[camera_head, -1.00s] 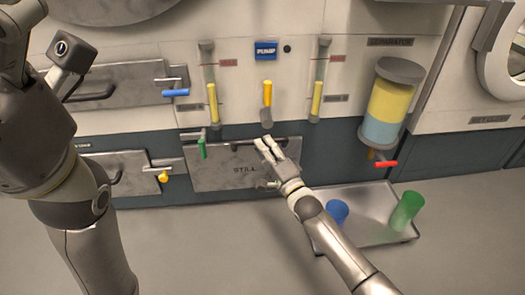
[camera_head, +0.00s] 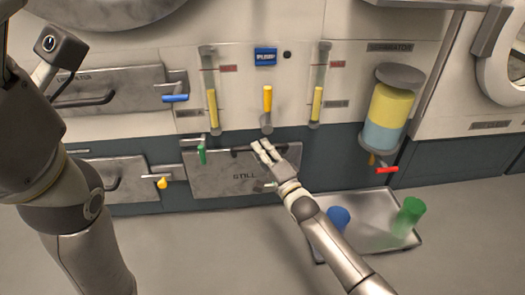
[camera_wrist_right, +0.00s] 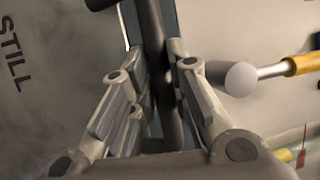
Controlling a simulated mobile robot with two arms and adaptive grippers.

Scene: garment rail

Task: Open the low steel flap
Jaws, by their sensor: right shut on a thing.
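The low steel flap (camera_head: 225,182), marked STILL, is in the lower wall at the centre of the head view. Its dark bar handle (camera_head: 238,150) runs along its upper edge. My right gripper (camera_head: 262,152) is shut on the right part of this bar. In the right wrist view, the bar (camera_wrist_right: 152,45) passes between the two fingers, with the flap face (camera_wrist_right: 55,75) at left. The flap looks tilted slightly out at its top. A green latch handle (camera_head: 202,155) hangs at its upper left corner. My left arm shows at left, but its gripper is out of view.
A steel tray (camera_head: 385,236) with a blue cup (camera_head: 338,217) and a green cup (camera_head: 407,215) lies on the floor right of my right forearm. A yellow lever (camera_head: 267,98) hangs just above the gripper. Another flap (camera_head: 115,180) is at left.

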